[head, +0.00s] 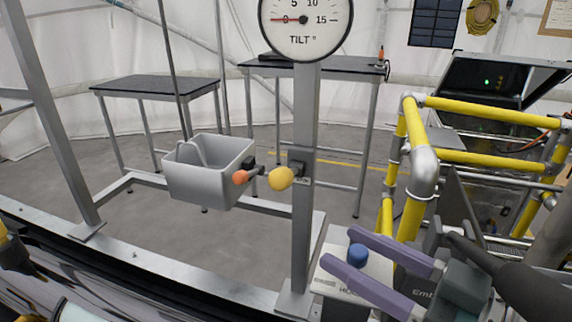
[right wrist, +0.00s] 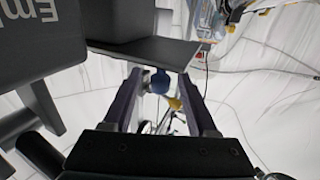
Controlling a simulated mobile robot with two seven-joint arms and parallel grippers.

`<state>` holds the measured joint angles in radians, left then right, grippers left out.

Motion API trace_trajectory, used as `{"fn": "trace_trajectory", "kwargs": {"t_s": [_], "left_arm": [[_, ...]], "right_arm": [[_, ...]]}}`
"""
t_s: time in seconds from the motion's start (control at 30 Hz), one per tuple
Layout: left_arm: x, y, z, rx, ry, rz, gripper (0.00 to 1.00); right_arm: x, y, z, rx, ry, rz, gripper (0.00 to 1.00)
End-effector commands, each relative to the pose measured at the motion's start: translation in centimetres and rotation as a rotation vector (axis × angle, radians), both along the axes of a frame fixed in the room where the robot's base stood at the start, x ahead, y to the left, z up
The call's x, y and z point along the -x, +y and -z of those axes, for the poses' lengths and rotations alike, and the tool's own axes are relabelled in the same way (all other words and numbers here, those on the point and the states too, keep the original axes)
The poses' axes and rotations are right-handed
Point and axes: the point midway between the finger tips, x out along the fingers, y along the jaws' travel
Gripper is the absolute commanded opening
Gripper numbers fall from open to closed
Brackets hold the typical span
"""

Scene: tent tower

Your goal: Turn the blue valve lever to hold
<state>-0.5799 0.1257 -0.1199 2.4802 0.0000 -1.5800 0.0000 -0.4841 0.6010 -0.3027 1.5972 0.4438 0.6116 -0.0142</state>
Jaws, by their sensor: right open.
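The blue valve lever shows as a round blue knob (head: 358,254) above a pale labelled plate (head: 338,283) at the lower right of the head view. The plate's lettering is partly hidden by my gripper. My right gripper (head: 338,246) has purple fingers and is open. In the head view its two fingers lie on either side of the knob. In the right wrist view the knob (right wrist: 160,83) appears between the two fingers (right wrist: 159,76). I cannot tell whether a finger touches it. My left gripper is not in view.
A tilt gauge (head: 304,22) tops a grey post (head: 303,120) left of the lever. An orange knob (head: 240,177) and a yellow knob (head: 281,179) sit by a grey bin (head: 205,180). Yellow rails (head: 480,110) stand close behind my right gripper.

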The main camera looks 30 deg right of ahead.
Motion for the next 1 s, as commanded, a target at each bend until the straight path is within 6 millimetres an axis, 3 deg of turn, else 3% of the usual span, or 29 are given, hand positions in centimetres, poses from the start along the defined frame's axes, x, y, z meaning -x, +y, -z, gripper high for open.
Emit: {"fn": "trace_trajectory", "kwargs": {"t_s": [0.2,0.4,1.0], "left_arm": [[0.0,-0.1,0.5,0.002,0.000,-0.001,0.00],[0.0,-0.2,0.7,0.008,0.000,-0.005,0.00],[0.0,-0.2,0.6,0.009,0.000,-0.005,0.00]], "right_arm": [[4.1,-1.3,0.2,0.002,0.006,-0.001,0.58],[6.1,-2.0,0.1,0.000,0.003,0.000,0.58],[6.4,-2.0,-0.1,-0.001,0.000,0.000,0.58]]}}
